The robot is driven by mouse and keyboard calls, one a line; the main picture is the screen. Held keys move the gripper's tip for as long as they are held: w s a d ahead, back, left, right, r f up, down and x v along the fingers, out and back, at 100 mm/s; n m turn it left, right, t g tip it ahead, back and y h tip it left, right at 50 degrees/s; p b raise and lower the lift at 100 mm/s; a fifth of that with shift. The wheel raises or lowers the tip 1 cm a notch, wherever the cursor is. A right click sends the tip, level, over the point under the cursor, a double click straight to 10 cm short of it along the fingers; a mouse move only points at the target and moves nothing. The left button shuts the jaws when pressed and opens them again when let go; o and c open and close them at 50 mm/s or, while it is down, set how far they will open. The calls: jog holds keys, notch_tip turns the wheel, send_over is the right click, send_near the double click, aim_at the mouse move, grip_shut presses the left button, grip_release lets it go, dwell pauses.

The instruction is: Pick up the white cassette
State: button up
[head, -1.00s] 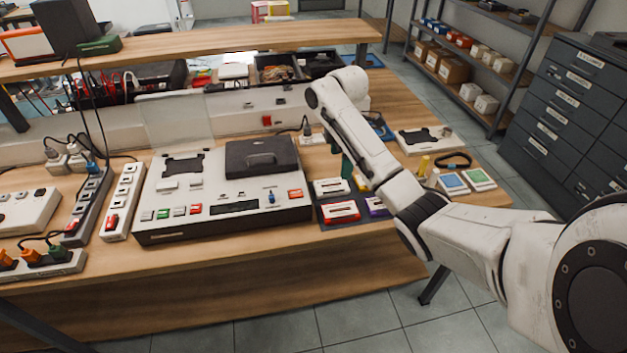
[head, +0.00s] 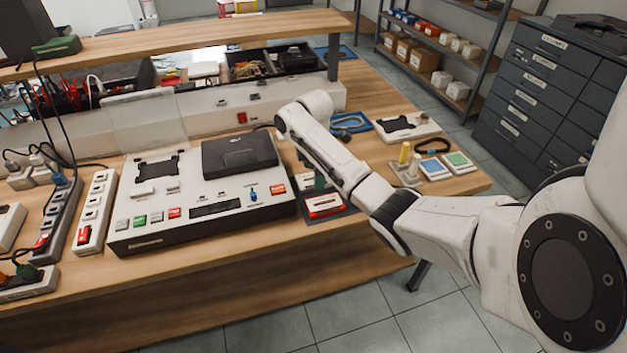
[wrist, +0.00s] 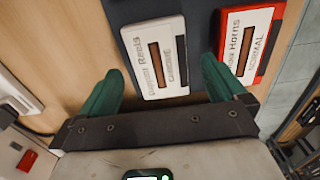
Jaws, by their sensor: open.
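The white cassette (wrist: 155,62) lies on a dark tray (wrist: 120,12) in the wrist view, its label and brown window facing up. In the head view my arm and gripper largely hide it. My gripper (wrist: 162,68) is open and empty. One green finger is on each side of the white cassette in the wrist view, and the right finger is between it and a red cassette (wrist: 262,72). I cannot tell how high the fingertips are above the tray. In the head view my gripper (head: 318,181) is just behind the red cassette (head: 325,206).
A large white console (head: 225,207) stands left of the cassettes, its edge near the tray. Blue and green square items (head: 446,166), a yellow-topped part (head: 404,155) and a black strap (head: 433,145) lie to the right. A raised shelf (head: 200,38) runs behind.

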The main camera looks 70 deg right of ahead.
jog(key=shift+f, duration=0.75)
jog(key=shift+c, duration=0.3)
jog(key=c, duration=1.1)
